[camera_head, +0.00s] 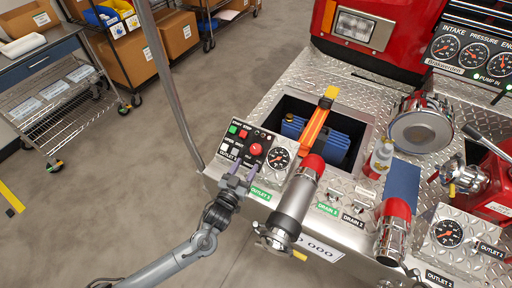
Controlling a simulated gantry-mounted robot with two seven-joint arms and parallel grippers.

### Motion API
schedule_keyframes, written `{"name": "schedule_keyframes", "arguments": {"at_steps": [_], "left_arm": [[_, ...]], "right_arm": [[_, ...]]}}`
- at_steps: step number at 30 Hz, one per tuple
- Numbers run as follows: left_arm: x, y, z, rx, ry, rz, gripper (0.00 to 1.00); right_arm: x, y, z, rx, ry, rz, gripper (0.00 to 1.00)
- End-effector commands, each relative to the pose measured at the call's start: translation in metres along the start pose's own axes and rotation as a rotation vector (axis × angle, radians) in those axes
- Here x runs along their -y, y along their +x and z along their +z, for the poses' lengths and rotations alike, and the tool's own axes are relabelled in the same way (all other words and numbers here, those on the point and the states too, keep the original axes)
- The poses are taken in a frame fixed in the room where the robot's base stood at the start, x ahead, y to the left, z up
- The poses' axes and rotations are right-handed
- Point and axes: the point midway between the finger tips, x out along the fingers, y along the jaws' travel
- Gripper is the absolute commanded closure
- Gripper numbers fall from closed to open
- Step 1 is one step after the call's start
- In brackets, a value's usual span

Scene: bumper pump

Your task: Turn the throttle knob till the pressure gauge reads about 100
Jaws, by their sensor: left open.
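A red round knob (256,149), which looks like the throttle knob, sits on the dark control panel (243,135) at the bumper's left end. My left gripper (241,169) is open at the panel's lower edge, just below and left of the red knob. Its fingers are apart with nothing seen between them, and whether they touch the panel is unclear. The gauge labelled pressure (473,54) is at the upper right, between two others; its reading is too small to tell. A smaller gauge (278,157) is right of the knob. My right gripper is not in view.
A red-tipped metal nozzle (296,200) stands close right of my left gripper. An open bumper well (352,110) holds a blue hose (338,141) and an orange strap (316,125). Shelving (70,90) is at the far left, with clear floor between.

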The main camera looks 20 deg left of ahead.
Motion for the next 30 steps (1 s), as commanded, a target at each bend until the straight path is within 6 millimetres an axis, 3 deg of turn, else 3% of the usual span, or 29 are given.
{"name": "schedule_keyframes", "arguments": {"at_steps": [15, 21, 30], "left_arm": [[0.0, 0.079, -0.001, -0.004, 0.0, 0.0, 0.44], [0.0, 0.091, -0.001, -0.002, 0.0, 0.001, 0.44], [-0.001, 0.093, -0.001, -0.002, 0.0, 0.001, 0.44]], "right_arm": [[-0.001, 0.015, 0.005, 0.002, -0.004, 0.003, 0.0], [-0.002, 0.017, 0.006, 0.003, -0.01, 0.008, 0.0], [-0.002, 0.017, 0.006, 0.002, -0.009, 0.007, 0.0]]}}
